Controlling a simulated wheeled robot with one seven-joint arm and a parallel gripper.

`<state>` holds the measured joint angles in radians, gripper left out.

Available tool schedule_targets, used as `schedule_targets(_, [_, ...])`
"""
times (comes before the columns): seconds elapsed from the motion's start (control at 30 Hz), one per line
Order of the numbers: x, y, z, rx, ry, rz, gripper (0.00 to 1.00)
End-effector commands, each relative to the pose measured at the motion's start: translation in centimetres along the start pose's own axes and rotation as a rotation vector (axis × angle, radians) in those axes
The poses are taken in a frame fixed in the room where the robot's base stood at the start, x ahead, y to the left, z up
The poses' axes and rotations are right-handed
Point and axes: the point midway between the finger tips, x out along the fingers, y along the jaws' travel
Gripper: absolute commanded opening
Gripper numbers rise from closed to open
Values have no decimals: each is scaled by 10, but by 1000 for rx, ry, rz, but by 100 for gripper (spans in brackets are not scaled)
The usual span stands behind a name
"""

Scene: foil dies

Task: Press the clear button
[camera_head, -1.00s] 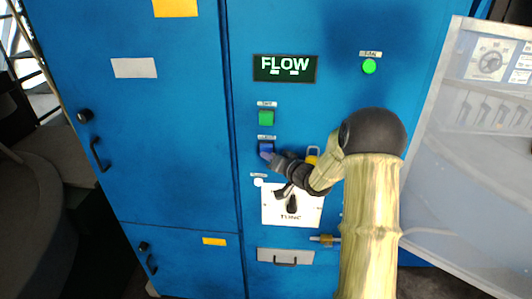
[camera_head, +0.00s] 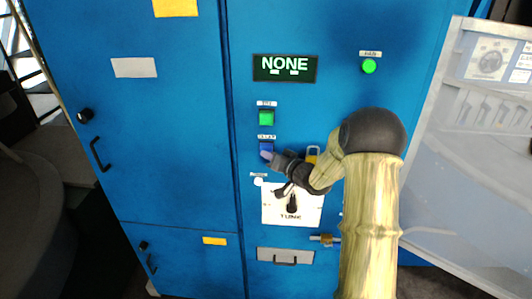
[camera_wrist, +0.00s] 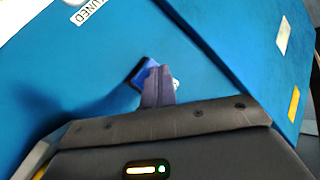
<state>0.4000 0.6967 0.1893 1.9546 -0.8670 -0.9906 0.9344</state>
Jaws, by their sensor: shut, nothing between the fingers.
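The blue button (camera_head: 266,147) sits on the blue cabinet front, below a green button (camera_head: 267,118), with a small white label between them that is too blurred to read surely. My gripper (camera_head: 268,156) is shut and empty, its tip at the lower part of the blue button. In the wrist view the closed fingers (camera_wrist: 158,72) overlap the blue button (camera_wrist: 143,73) and hide part of it. Whether they touch it cannot be told for sure. The display (camera_head: 285,67) above reads NONE.
A white plate with a black knob (camera_head: 292,204) lies below the buttons, with a small white round light (camera_head: 258,182) at its upper left. A lit green button (camera_head: 369,66) is upper right. A translucent panel (camera_head: 470,160) stands at right.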

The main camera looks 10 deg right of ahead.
Motion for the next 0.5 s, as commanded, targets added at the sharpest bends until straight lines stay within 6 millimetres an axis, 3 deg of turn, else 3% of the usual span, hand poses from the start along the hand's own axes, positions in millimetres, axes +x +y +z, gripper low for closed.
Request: schedule_targets(0.5, [-11, -7, 8, 0, 0, 0, 0])
